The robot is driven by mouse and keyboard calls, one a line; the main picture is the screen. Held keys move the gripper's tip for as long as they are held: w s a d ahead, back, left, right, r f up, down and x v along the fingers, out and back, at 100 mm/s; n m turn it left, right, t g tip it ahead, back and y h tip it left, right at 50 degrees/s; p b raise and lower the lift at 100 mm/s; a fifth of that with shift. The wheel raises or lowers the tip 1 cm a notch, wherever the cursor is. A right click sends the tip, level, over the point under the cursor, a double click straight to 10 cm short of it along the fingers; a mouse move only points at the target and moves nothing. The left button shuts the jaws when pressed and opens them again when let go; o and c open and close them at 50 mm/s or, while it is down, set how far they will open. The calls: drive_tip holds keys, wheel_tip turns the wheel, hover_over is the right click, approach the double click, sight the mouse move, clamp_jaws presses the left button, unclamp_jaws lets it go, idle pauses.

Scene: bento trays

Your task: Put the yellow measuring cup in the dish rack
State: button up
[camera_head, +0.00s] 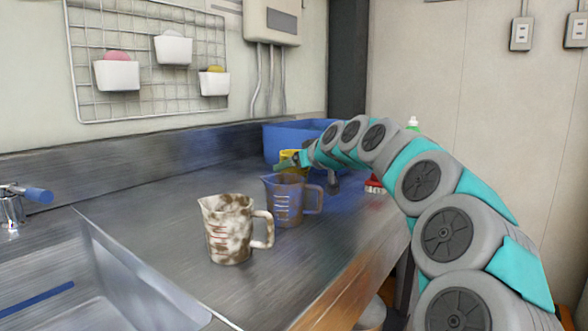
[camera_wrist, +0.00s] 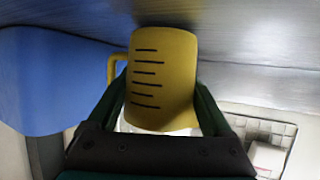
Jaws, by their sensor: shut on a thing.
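The yellow measuring cup (camera_wrist: 165,75) is between the two fingers of my gripper (camera_wrist: 160,110) in the wrist view, with dark marking lines on its side and its handle to the left. My gripper is shut on it. In the head view, the yellow cup (camera_head: 288,158) shows only in part, beside my gripper (camera_head: 282,166), in front of a blue bin (camera_head: 290,138). The bin also shows at the left of the wrist view (camera_wrist: 45,75). I cannot clearly tell whether the cup touches the counter. I cannot make out a dish rack for certain.
A brown-and-white mottled measuring cup (camera_head: 228,232) stands on the metal counter (camera_head: 150,190), with a brownish-blue measuring cup (camera_head: 284,205) just behind it, near my gripper. A sink (camera_head: 90,280) is at the lower left. A red object (camera_head: 374,185) lies right of my gripper. The counter's left part is clear.

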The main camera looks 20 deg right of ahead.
wheel_tip(320, 180, up, 9)
drive_tip(key=shift+r, duration=0.15)
idle(0.4)
drive_tip(key=shift+r, duration=0.1)
